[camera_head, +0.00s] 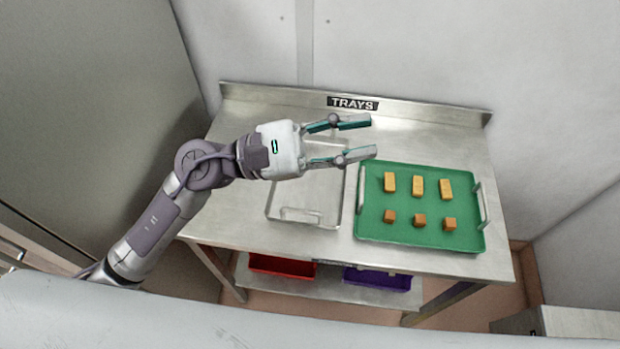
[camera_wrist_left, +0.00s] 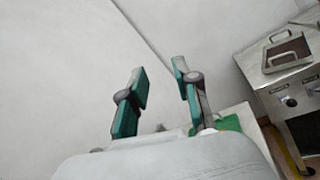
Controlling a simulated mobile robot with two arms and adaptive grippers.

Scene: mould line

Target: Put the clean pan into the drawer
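A grey metal pan (camera_head: 283,212) with upright end handles lies on the steel table, left of the green tray. It looks empty where it shows; my left gripper and forearm hide part of its far side. My left gripper (camera_head: 361,138) is open and empty above the table, its fingers pointing right. Its open fingers also show in the left wrist view (camera_wrist_left: 160,72). Another handled pan (camera_wrist_left: 268,69), with a dark brown inside, stands on a metal unit in the left wrist view. I cannot make out a drawer for certain. My right gripper is not in view.
The green tray (camera_head: 400,237) holds several tan and brown blocks on the table (camera_head: 455,130) marked TRAYS. Red (camera_head: 283,265) and purple (camera_head: 377,279) trays lie on the shelf below. The metal unit (camera_wrist_left: 300,88) has dark knobs. Walls close in behind and beside the table.

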